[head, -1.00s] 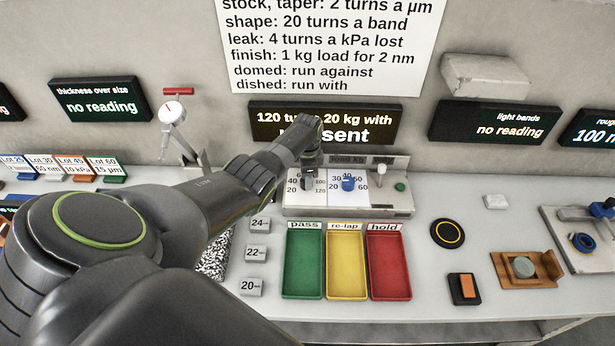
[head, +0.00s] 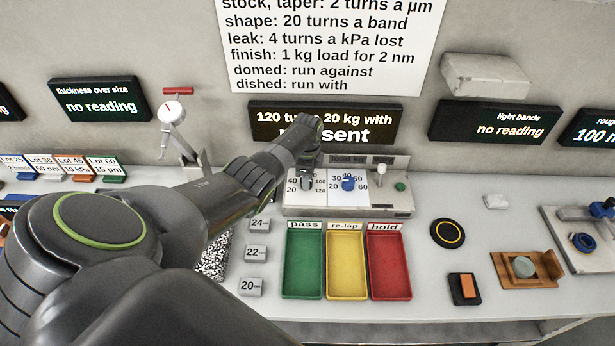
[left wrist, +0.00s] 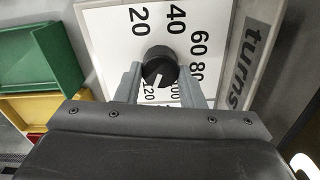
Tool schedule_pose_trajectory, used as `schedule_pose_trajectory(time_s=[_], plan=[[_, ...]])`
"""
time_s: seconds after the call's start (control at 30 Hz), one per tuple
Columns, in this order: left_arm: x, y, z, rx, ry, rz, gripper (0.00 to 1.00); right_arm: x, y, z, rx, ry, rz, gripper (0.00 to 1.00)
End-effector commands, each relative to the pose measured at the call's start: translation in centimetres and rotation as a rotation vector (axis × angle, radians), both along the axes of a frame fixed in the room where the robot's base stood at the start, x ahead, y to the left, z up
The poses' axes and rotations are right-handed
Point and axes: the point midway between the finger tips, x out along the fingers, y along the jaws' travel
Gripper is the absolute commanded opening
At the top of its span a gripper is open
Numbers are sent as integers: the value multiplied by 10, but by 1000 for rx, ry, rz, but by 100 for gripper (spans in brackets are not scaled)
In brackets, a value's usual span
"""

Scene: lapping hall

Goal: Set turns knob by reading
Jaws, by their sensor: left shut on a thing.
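The black turns knob (left wrist: 160,68) sits on a white dial marked 20 to 120 in the left wrist view, beside the word "turns". Its white pointer mark points toward the bottom of that picture, near 120. My left gripper (left wrist: 160,86) is shut on the knob, one finger on each side. In the head view my left gripper (head: 307,178) reaches down to the left dial of the control panel (head: 390,209) and covers most of the knob. The display (head: 270,117) above reads "120 turns 20 kg with", with a partly hidden lower line ending "sent". My right gripper is not in view.
A blue knob (head: 348,184), a white-topped lever (head: 381,170) and a green button (head: 400,187) are close to the right on the panel. Green (head: 289,265), yellow (head: 332,265) and red (head: 375,265) trays stand in front. The wall chart (head: 330,45) lists turns rules.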

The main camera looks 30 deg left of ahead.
Motion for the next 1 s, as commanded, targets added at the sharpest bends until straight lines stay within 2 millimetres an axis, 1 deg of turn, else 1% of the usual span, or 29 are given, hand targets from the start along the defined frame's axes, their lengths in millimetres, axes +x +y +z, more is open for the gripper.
schedule_pose_trajectory(time_s=[0.1, 0.13, 0.27, 0.53, 0.67, 0.77, 0.9, 1.0], plan=[[2, 1, 2, 2, -5, -2, 12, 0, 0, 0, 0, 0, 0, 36], [2, 1, 2, 2, -5, -2, 39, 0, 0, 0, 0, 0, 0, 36], [1, 1, 1, 2, -3, -1, 56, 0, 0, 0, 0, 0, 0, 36], [0, 0, 1, 1, -1, 0, 57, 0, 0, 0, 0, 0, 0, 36], [1, 0, 5, 2, -1, 0, 57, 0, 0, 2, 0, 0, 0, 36], [1, 1, 14, 2, -2, 1, 57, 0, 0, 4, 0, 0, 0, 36], [1, 1, 34, 3, -4, -1, 57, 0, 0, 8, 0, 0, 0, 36], [1, 1, 50, 3, -5, 0, 57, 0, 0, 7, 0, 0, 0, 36]])
